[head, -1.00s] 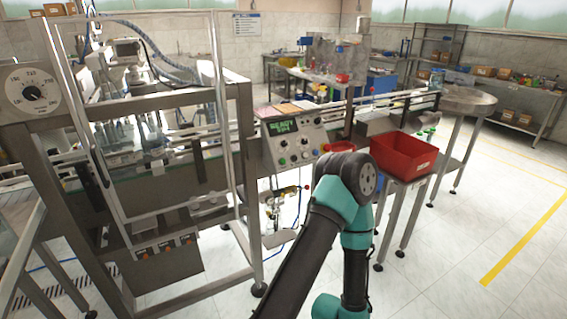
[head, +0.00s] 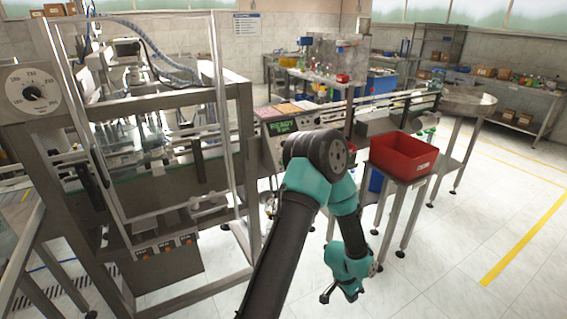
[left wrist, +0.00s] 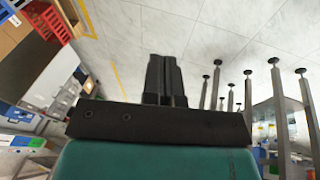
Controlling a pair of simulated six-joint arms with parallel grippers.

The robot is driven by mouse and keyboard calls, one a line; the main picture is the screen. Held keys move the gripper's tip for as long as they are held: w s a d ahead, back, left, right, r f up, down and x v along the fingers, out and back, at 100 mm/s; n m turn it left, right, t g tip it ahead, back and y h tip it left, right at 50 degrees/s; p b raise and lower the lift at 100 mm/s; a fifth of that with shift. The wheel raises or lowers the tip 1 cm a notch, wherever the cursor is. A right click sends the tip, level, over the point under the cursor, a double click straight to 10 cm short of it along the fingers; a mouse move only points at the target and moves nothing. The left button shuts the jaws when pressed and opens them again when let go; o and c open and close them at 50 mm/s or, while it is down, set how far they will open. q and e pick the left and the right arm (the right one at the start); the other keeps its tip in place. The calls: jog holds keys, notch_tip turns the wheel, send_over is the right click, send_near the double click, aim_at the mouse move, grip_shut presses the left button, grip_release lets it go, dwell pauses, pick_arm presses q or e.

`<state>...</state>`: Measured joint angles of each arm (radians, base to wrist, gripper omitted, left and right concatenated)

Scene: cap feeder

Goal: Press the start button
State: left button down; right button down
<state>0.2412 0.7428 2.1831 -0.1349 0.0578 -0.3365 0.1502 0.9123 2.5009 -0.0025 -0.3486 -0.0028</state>
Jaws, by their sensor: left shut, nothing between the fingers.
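The control panel (head: 268,146) stands at the front of the machine in the head view. Its green-lit display (head: 279,127) reads READY. My arm's elbow covers most of the panel's knobs and buttons, so I cannot pick out the start button. My left gripper (head: 338,296) hangs low over the floor, below and to the right of the panel, well apart from it. In the left wrist view the two dark fingers (left wrist: 165,80) are together, with nothing between them. My right gripper is in neither view.
A red bin (head: 403,152) sits on a metal stand right of the panel. The guarded machine frame (head: 244,170) stands to the left. A conveyor with a round steel table (head: 468,98) runs behind the bin. The floor at front right is clear.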

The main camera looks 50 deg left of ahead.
pick_arm(q)
jog(key=w+a+r+m+y, duration=0.1)
jog(key=w+a+r, duration=0.2)
jog(key=a+r, duration=0.25)
jog(key=w+a+r+m, duration=0.2)
jog(key=w+a+r, duration=0.1)
jog(key=a+r, duration=0.3)
jog(key=w+a+r+m+y, duration=0.1)
jog(key=w+a+r, duration=0.2)
jog(key=a+r, duration=0.3)
jog(key=s+a+r+m+y, duration=0.1)
jog(key=s+a+r, duration=0.1)
jog(key=a+r, duration=0.6)
jog(key=s+a+r+m+y, duration=0.1)
jog(key=a+r+y, duration=0.1)
jog(key=a+r, duration=0.7)
jog(key=shift+s+r+m, duration=0.4)
jog(key=shift+r, duration=0.45)
jog(key=shift+a, duration=0.15)
jog(key=w+a+f, duration=0.1)
jog(key=a+f, duration=0.4)
jog(key=a, duration=0.2)
jog(key=shift+a+f, duration=0.1)
jog(key=shift+a+f, duration=0.2)
jog(key=shift+a, duration=0.05)
